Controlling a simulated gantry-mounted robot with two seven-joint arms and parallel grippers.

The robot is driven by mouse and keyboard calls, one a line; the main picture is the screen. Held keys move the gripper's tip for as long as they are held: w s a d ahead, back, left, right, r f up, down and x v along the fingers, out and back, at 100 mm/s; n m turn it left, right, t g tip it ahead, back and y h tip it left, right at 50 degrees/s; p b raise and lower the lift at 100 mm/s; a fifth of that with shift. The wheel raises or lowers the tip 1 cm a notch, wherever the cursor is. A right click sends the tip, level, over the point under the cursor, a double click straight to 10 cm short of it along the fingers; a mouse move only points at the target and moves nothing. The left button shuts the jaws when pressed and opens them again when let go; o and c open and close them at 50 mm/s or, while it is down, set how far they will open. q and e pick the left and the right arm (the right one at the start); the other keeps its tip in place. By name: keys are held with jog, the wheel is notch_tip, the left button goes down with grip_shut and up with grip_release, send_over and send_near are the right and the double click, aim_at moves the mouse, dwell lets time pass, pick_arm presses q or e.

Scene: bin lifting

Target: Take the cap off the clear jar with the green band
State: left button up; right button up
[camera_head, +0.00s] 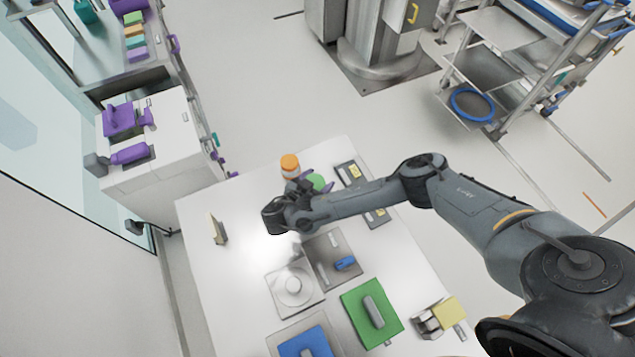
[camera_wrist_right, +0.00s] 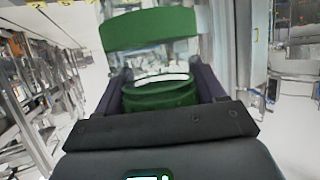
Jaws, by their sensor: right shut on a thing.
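The green cap (camera_head: 315,180) is between the dark fingers of my right gripper (camera_head: 318,184) over the far part of the white table. In the right wrist view the gripper (camera_wrist_right: 160,92) is shut on the green cap (camera_wrist_right: 160,98), with one finger on each side. Beyond the cap in that view is the clear jar (camera_wrist_right: 150,58), with a wide green band (camera_wrist_right: 150,28) at its far end. The jar and cap are in line, and I cannot tell whether they are joined. In the head view the jar's body is hidden. My left gripper is not in view.
An orange-topped jar (camera_head: 290,166) stands close to the right gripper. Flat dark boxes (camera_head: 350,173) lie at the table's right edge. A small upright stand (camera_head: 218,230) is at the left. Green (camera_head: 355,300) and blue (camera_head: 300,345) plates lie nearer.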

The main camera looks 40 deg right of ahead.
jog(key=o, duration=0.6)
jog(key=shift+c, duration=0.2)
jog(key=c, duration=0.9)
jog(key=shift+r, duration=0.1)
